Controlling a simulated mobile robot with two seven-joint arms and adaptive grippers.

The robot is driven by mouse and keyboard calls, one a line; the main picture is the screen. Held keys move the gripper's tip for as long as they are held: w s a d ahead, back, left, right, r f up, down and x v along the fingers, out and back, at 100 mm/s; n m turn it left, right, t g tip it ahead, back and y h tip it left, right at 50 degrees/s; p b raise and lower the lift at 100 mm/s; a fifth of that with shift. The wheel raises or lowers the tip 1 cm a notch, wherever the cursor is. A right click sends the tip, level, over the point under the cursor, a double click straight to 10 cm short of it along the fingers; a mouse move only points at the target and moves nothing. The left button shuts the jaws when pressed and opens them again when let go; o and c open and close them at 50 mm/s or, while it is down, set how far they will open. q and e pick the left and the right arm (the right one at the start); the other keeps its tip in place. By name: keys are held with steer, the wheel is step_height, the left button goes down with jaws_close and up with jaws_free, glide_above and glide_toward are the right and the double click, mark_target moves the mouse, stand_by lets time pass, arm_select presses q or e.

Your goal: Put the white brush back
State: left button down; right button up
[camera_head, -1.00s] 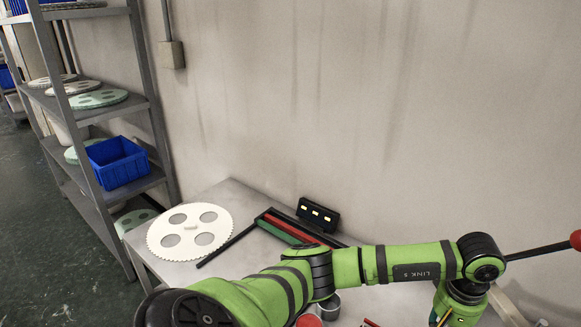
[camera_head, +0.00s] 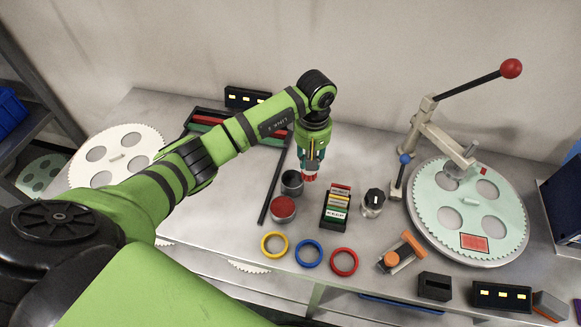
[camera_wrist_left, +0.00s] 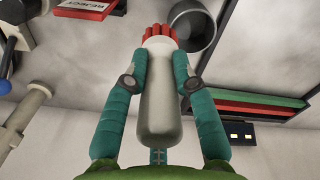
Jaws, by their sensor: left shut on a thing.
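My left gripper (camera_head: 311,158) is shut on the white brush (camera_wrist_left: 158,115), which has a pale body and red bristles (camera_head: 309,177). In the wrist view the brush lies between the two teal fingers (camera_wrist_left: 160,82), bristles pointing away from the palm. In the head view the bristles point down over the table, just right of an open grey cup (camera_head: 292,183). The cup also shows in the wrist view (camera_wrist_left: 208,28), beyond the bristles. The bristles appear above the table; the exact gap is unclear. My right gripper is not in view.
A red-topped pot (camera_head: 284,210) stands in front of the cup, and a labelled card holder (camera_head: 336,207) and grey knob pot (camera_head: 373,202) stand right. Yellow, blue and red rings lie in front. A lever press (camera_head: 432,130) and green toothed disc (camera_head: 482,238) stand at right.

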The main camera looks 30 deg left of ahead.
arm_select(q)
steer(key=a+f+b, duration=0.1)
steer(key=f, duration=0.1)
steer(key=s+a+f, duration=0.1)
steer(key=f, duration=0.1)
steer(key=a+f+b, duration=0.1)
steer(key=a+f, duration=0.1)
steer(key=f, duration=0.1)
steer(key=shift+s+a+b, duration=0.1)
steer(key=shift+s+b, duration=0.25)
steer(key=shift+r, duration=0.15)
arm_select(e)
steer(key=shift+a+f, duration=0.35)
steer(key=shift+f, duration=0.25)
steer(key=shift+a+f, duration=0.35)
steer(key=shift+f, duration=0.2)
arm_select(q)
steer(key=c, duration=1)
jaws_free()
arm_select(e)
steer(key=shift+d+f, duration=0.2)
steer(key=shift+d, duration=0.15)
